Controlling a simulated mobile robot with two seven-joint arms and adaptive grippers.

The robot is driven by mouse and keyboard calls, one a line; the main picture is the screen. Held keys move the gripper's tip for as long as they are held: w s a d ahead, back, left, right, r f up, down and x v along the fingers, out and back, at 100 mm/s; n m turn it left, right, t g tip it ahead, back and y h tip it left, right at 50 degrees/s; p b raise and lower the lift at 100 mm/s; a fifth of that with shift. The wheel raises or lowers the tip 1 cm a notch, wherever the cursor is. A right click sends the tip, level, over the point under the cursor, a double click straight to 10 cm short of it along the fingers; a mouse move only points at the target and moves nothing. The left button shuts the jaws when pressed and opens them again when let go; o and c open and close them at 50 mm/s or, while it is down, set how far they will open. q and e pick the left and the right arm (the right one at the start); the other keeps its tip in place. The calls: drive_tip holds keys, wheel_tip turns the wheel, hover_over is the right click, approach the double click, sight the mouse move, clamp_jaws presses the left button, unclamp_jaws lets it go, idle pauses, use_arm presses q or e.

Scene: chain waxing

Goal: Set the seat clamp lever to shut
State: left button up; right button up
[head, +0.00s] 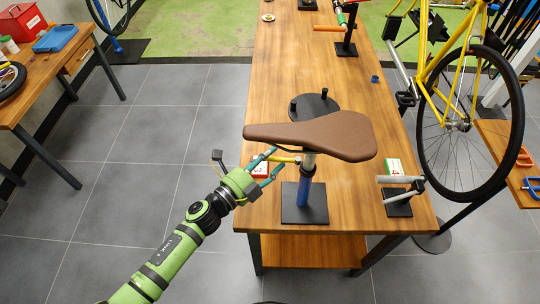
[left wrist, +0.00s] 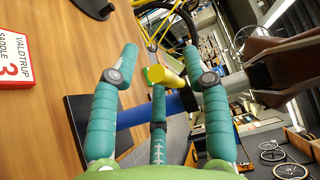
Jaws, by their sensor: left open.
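A brown saddle (head: 310,135) sits on a seat post above an upright blue tube (head: 304,190) on a black base plate (head: 290,212). The yellow seat clamp lever (head: 284,159) sticks out to the left from the clamp under the saddle. My left gripper (head: 271,163) is open at the lever's outer end. In the left wrist view the lever's yellow end (left wrist: 168,78) lies between the spread teal fingers (left wrist: 160,60), with gaps on both sides. The blue tube (left wrist: 135,115) and saddle (left wrist: 285,72) show behind them. The saddle hides part of the clamp. My right gripper is out of view.
A white-and-red label card (head: 261,170) lies left of the stand. A small stand with a grey bar (head: 400,182) and a green-and-white box (head: 394,167) are at right. A black round base (head: 315,106) stands behind the saddle. A yellow bicycle (head: 440,75) is farther right.

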use_arm(q)
drive_tip(key=shift+w+d, duration=0.1)
drive_tip(key=shift+w, duration=0.1)
drive_tip(key=c, duration=0.9)
clamp_jaws()
